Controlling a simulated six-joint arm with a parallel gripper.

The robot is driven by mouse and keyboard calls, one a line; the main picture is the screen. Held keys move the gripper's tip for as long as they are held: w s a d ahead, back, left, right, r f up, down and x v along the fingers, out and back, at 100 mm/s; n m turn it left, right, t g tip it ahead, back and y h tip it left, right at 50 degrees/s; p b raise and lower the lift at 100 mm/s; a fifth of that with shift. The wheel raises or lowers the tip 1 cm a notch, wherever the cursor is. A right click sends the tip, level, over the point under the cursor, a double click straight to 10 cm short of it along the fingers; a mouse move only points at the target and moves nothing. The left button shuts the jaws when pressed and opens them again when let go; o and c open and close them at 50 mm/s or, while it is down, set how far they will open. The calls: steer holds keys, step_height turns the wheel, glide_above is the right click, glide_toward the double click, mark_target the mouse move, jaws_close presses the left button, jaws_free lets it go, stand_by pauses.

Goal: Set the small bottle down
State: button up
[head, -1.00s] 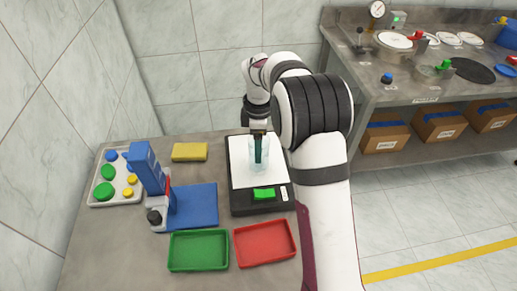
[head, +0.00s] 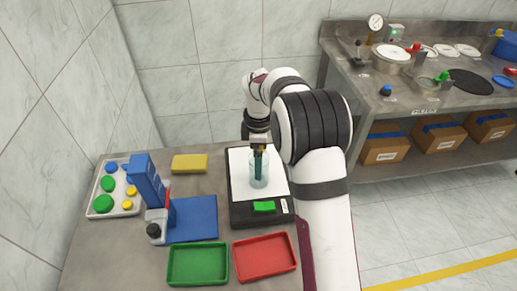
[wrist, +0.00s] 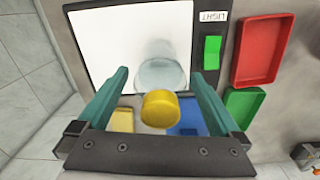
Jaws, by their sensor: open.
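The small bottle (head: 258,175) is clear, with a yellow cap, and stands upright on the white panel of the light box (head: 240,180). In the wrist view the cap (wrist: 160,107) is near the camera and the clear body (wrist: 160,76) shows beyond it against the white panel. My gripper (head: 259,160) is above and around the bottle, with its teal fingers pointing down. In the wrist view my gripper (wrist: 160,75) is open, one finger on each side of the bottle, with gaps visible beside the cap.
In front of the light box lie a green tray (head: 197,247) and a red tray (head: 265,240). A blue stand (head: 147,182) on a blue mat (head: 200,225), a yellow sponge (head: 189,164) and a tray of caps (head: 95,212) are on the left.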

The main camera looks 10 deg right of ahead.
step_height(320, 180, up, 10)
steer(key=shift+r, duration=0.25)
steer(key=s+r+m, duration=0.4)
steer(key=s+m, duration=0.5)
steer(key=s, duration=0.5)
steer(key=s+f+m+y, duration=0.1)
steer(key=s+f+m, duration=0.1)
steer(key=s+m, duration=0.4)
steer(key=s+f+m, duration=0.3)
steer(key=s+m, duration=0.3)
steer(key=s, duration=0.8)
steer(key=shift+s+a+m+y, duration=0.2)
steer(key=shift+a+m+y, duration=0.2)
